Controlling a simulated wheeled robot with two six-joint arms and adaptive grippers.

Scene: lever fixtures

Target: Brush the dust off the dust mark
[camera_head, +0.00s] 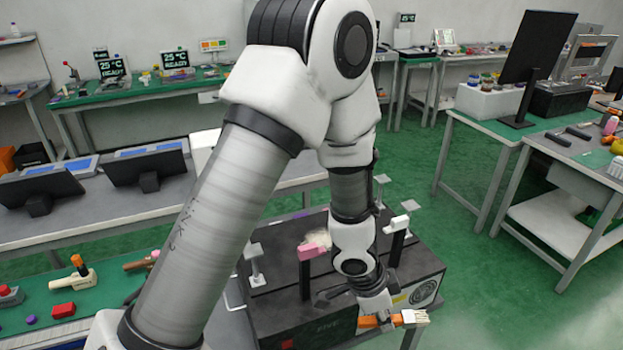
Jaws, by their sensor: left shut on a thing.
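My left gripper (376,308) reaches down at the front right of a black box (300,310). It is shut on a brush with an orange handle (397,320) and pale bristles (416,317) that point right. The brush is in front of the box's front face; I cannot tell whether it touches. My right gripper is not in view.
Lever fixtures stand on the box: a pink-topped one (309,252), a white-topped one (398,224) and grey ones, such as the left one (254,252). A green-topped table (100,300) with small objects is at the left.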

